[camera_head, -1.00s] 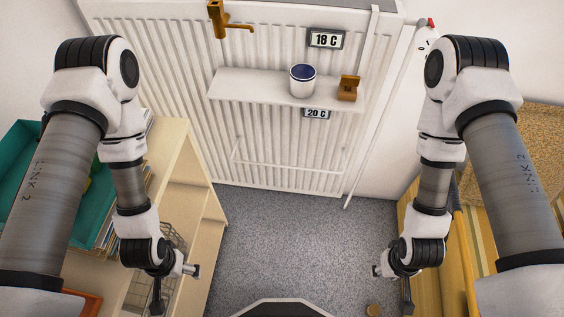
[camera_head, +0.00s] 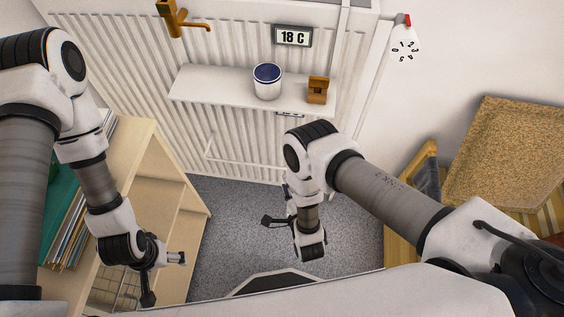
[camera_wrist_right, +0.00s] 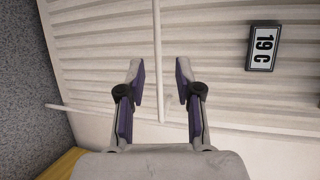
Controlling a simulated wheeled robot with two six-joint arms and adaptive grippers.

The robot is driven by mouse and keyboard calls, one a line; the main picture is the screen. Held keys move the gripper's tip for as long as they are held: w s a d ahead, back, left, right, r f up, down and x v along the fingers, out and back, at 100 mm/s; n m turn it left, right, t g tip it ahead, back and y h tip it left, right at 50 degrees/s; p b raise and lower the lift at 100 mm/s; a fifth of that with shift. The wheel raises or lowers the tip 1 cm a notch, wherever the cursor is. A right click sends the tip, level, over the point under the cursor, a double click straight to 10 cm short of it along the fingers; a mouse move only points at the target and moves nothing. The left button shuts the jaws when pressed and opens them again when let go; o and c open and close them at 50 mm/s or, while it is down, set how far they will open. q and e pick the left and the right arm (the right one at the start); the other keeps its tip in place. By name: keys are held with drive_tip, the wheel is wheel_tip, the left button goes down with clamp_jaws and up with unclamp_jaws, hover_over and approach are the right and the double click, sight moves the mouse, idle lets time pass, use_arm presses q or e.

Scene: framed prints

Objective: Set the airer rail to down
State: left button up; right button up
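The airer rail (camera_head: 245,163) is a thin white bar low on the front of the white radiator; its right part is hidden behind my right arm. In the right wrist view the rail (camera_wrist_right: 156,40) runs upright through the gap between my fingers, apparently beyond the tips. My right gripper (camera_wrist_right: 161,72) is open and empty, facing the radiator; I cannot tell how far the rail is from the fingertips. In the head view my right gripper (camera_head: 289,190) is partly hidden by its wrist. My left gripper (camera_head: 178,259) hangs over the wooden shelf unit, its fingers unclear.
A white shelf (camera_head: 205,87) above the rail holds a blue-topped pot (camera_head: 267,82) and a small wooden block (camera_head: 317,90). The wooden shelf unit (camera_head: 140,150) stands left, a cork board (camera_head: 510,150) right.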

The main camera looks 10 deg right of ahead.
sight(282, 168)
drive_tip(key=x, duration=0.8)
drive_tip(key=shift+s+d+f, duration=0.1)
drive_tip(key=shift+d+f, duration=0.1)
clamp_jaws()
